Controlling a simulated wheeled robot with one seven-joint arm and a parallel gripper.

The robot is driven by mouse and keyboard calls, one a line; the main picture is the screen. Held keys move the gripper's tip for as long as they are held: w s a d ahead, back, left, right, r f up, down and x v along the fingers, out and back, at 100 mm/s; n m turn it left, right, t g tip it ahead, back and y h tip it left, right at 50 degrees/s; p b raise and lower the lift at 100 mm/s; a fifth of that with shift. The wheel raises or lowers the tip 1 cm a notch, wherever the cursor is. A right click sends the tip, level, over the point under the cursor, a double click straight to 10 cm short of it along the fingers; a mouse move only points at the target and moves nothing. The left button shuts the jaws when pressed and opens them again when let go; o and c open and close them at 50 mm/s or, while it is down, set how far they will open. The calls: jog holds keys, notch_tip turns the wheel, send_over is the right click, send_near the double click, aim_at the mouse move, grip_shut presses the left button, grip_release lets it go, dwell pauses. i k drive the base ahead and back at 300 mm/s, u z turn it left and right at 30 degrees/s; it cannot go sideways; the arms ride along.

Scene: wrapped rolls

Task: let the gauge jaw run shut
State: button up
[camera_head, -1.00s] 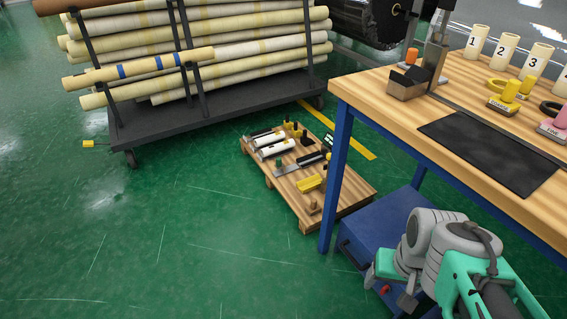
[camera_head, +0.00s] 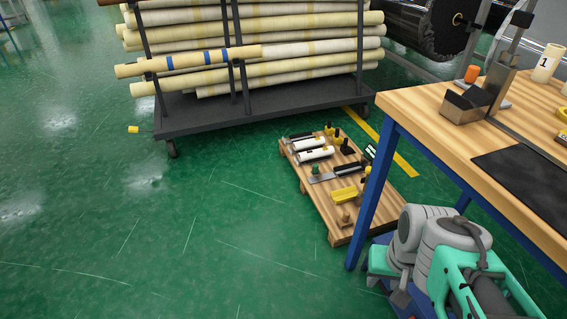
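A metal upright device (camera_head: 497,84) with a box-like metal block (camera_head: 466,106) at its foot stands on the bench top at the right. An orange knob (camera_head: 471,74) shows just behind it. This may be the gauge; I cannot tell at this size whether its jaw is open or shut. My grey and teal arm (camera_head: 440,255) is folded at the lower right, beside the bench and well below the device. I cannot make out my gripper's fingers in this view.
The wooden bench (camera_head: 425,112) has a blue leg (camera_head: 371,197) and a dark mat (camera_head: 530,180). A low pallet (camera_head: 340,230) with several tools lies on the floor. A cart (camera_head: 200,118) of wrapped rolls stands behind. Green floor is clear at left.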

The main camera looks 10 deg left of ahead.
aim_at(315, 171)
jog(key=u, duration=0.85)
jog(key=i, duration=1.05)
jog(key=u, duration=0.65)
jog(key=i, duration=1.3)
jog(key=z, duration=0.7)
jog(key=i, duration=0.9)
jog(key=z, duration=0.6)
